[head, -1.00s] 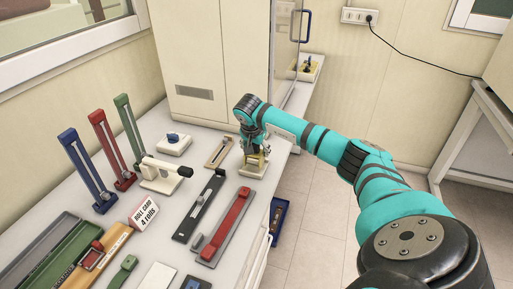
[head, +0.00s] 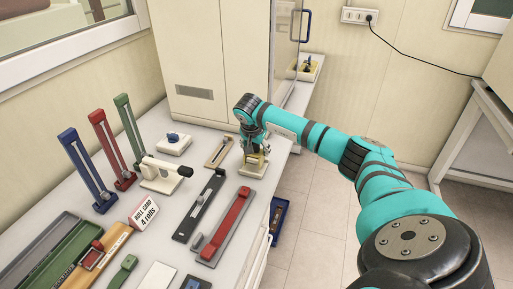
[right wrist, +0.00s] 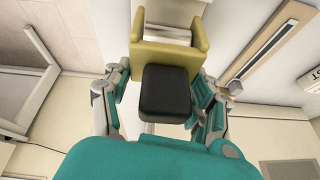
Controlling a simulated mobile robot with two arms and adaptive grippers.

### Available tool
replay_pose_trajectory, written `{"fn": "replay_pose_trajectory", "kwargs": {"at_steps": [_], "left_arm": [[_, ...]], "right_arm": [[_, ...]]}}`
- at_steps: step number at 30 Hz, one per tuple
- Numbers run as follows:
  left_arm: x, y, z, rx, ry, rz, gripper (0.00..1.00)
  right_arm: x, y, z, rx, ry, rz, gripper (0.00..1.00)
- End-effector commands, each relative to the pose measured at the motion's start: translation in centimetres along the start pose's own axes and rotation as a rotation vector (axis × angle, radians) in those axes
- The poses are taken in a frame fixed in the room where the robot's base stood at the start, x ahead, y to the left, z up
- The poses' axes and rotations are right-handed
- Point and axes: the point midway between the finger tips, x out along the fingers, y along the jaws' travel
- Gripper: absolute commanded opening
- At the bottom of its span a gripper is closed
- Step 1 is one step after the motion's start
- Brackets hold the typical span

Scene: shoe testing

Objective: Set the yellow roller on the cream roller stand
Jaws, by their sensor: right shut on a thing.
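My right gripper (head: 254,146) is at the far right end of the bench, pointing down. In the right wrist view its fingers (right wrist: 163,90) are shut on the black handle of the yellow roller (right wrist: 167,58), one on each side. The roller has a yellow frame and a metal cylinder. The cream roller stand (head: 253,171) is directly below the gripper in the head view, and a cream part shows beyond the roller in the wrist view. The gripper largely hides the roller in the head view, so I cannot tell whether it touches the stand. My left gripper is out of view.
A tan slotted tool (head: 218,153) lies just left of the stand. A black tool (head: 200,205) and a red one (head: 226,224) lie nearer. Blue, red and green upright frames stand at the left. The cream cabinet (head: 210,50) rises behind. The bench edge is close on the right.

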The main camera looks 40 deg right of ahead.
Motion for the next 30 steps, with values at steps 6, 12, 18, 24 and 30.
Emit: {"fn": "replay_pose_trajectory", "kwargs": {"at_steps": [6, 12, 18, 24, 30], "left_arm": [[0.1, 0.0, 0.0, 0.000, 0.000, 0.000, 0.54], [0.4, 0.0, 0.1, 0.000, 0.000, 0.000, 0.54], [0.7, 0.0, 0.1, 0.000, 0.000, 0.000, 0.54], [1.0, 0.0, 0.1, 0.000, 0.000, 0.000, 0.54], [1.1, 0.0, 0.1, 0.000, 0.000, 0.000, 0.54]], "right_arm": [[0.0, -0.1, 0.0, 0.000, 0.001, -0.003, 0.02], [0.4, 0.0, 0.1, 0.000, 0.001, -0.002, 0.02], [0.8, 0.0, 0.3, 0.000, 0.002, -0.002, 0.02], [1.2, 0.1, 0.5, 0.000, 0.002, -0.002, 0.02], [1.4, 0.1, 0.5, 0.001, 0.002, -0.002, 0.02]]}}
